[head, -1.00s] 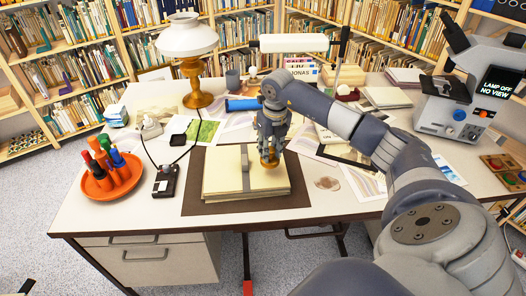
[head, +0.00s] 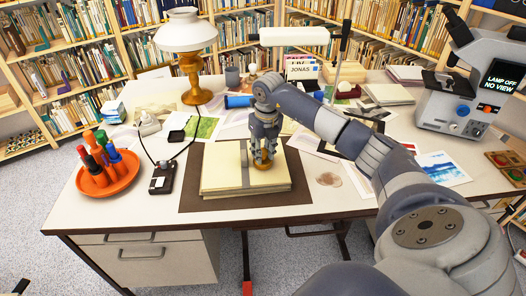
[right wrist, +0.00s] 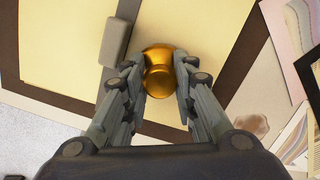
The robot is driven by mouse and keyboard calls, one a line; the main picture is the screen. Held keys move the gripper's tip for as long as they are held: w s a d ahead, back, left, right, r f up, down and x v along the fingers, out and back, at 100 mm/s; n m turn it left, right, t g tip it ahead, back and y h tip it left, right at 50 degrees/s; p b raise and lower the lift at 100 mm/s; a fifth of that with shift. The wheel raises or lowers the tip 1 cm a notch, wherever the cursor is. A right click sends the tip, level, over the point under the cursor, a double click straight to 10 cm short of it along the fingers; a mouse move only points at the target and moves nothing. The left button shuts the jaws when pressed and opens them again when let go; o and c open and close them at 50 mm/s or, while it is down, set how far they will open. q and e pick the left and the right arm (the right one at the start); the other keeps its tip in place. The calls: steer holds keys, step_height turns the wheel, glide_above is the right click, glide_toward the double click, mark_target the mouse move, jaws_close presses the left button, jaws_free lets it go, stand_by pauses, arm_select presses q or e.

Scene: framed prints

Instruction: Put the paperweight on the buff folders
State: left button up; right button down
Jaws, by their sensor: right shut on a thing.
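The buff folders (head: 222,178) lie in a stack on a brown desk mat (head: 195,203), with a grey strap-like band (head: 245,166) across them. My right gripper (head: 262,161) points down over the right part of the stack, just right of the band. It is shut on the brass paperweight, which shows as a small golden rim under the fingers and as a shiny golden knob in the right wrist view (right wrist: 159,72). The paperweight is over the top folder and close to it; I cannot tell whether it touches. My left gripper is not in view.
An orange tray (head: 112,187) of markers and a small black device (head: 163,178) stand left of the mat. A brass lamp (head: 193,80) stands behind. A microscope (head: 458,95) is at the right. Papers lie around the mat; the mat's front edge is clear.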

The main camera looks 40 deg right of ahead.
mark_target(265, 154)
steer(key=c, duration=1.3)
jaws_free()
step_height(265, 154, up, 12)
steer(key=s, duration=0.1)
steer(key=shift+s+a+b, duration=0.15)
steer(key=shift+s+b, duration=0.05)
steer(key=shift+b, duration=0.1)
